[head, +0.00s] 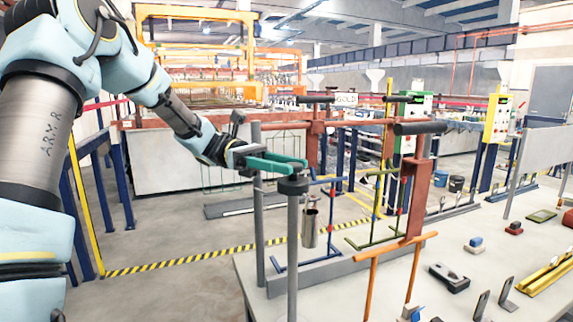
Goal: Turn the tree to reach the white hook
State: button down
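My gripper (298,165) has teal fingers, which look parted, and sits just above the dark collar (293,186) on top of a grey post (292,240). I cannot tell whether it touches the collar. A small metal cylinder (310,226) hangs just right of the post. Which stand is the tree is unclear; coloured arms stand near the post, including a blue one (332,200), a green one (378,240) and an orange one (396,246). I cannot make out a white hook.
A red-brown upright frame (418,195) with a black bar (420,128) stands right of the post. The pale table (470,290) holds several small blocks, a dark tool (449,278) and a yellow rail (546,275). The floor at left, with a striped yellow-black line (180,262), is clear.

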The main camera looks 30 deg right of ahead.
jog(key=shift+c, duration=2.2)
grip_release()
jog(key=b+v, duration=0.3)
jog(key=v, duration=0.7)
jog(key=shift+w, duration=0.3)
jog(key=shift+a, duration=0.15)
jog(key=shift+c, duration=0.2)
